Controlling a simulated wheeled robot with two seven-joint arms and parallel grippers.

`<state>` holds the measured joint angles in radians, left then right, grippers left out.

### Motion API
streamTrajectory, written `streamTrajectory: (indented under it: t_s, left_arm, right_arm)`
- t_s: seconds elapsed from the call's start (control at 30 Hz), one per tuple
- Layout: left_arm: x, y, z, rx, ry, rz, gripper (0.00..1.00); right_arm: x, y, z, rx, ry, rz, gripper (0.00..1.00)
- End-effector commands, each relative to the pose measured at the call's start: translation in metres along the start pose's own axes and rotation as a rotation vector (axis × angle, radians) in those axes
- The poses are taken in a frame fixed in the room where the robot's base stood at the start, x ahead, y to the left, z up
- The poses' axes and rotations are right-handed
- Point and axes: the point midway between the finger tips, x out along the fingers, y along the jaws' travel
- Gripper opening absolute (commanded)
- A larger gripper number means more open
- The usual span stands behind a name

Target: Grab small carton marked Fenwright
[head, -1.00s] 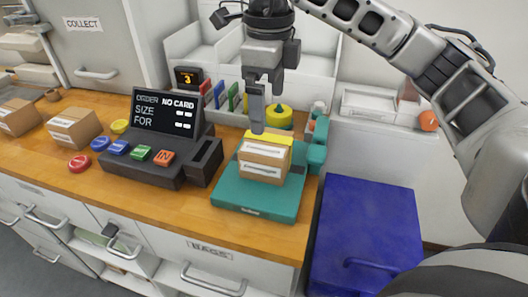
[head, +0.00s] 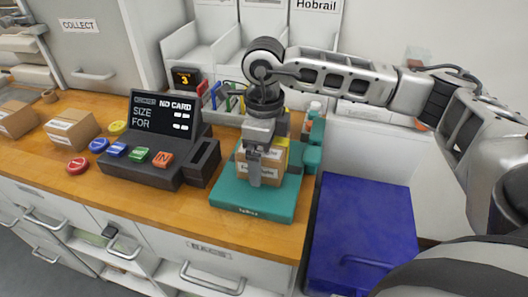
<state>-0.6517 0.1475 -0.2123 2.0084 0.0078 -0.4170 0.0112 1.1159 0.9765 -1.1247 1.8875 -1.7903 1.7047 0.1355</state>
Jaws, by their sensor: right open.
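A small brown carton (head: 271,161) with white label strips stands on the teal device (head: 224,196); its print is too small to read. Two more brown cartons, one left of the dark terminal (head: 72,127) and one at the far left edge (head: 17,119), also have labels that I cannot read. My left gripper is not in view.
The dark order terminal (head: 168,119) reads "NO CARD" and has coloured buttons beside it. A blue lidded bin (head: 362,215) stands right of the wooden counter (head: 150,197). White trays stand behind. The counter's front strip is clear.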

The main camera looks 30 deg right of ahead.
Motion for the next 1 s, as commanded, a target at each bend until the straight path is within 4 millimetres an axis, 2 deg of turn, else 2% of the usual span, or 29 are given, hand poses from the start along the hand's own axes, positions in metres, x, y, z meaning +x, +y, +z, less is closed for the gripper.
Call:
streamTrajectory:
  t_s: [0.13,0.17,0.3,0.4,0.77,0.93,1.0]
  left_arm:
    - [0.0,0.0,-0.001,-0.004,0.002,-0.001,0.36]
    - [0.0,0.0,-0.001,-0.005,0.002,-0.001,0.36]
    - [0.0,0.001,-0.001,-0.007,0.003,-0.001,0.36]
    - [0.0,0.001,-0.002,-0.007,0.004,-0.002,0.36]
    - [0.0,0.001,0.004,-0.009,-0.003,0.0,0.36]
    - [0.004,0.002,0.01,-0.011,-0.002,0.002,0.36]
    - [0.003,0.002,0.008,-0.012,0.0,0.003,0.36]
  right_arm:
    - [0.0,0.0,0.0,0.0,0.0,0.0,1.0]
    - [0.0,0.0,0.0,0.0,0.0,0.0,0.94]
    - [0.0,0.0,0.0,0.0,-0.001,0.0,0.56]
    - [-0.001,0.0,0.0,0.0,-0.002,0.0,0.48]
    - [-0.009,0.0,0.001,0.0,-0.005,-0.001,0.48]
    - [-0.031,0.0,0.002,-0.002,-0.008,-0.003,0.48]
    - [-0.044,0.008,-0.005,-0.004,-0.007,-0.003,0.48]
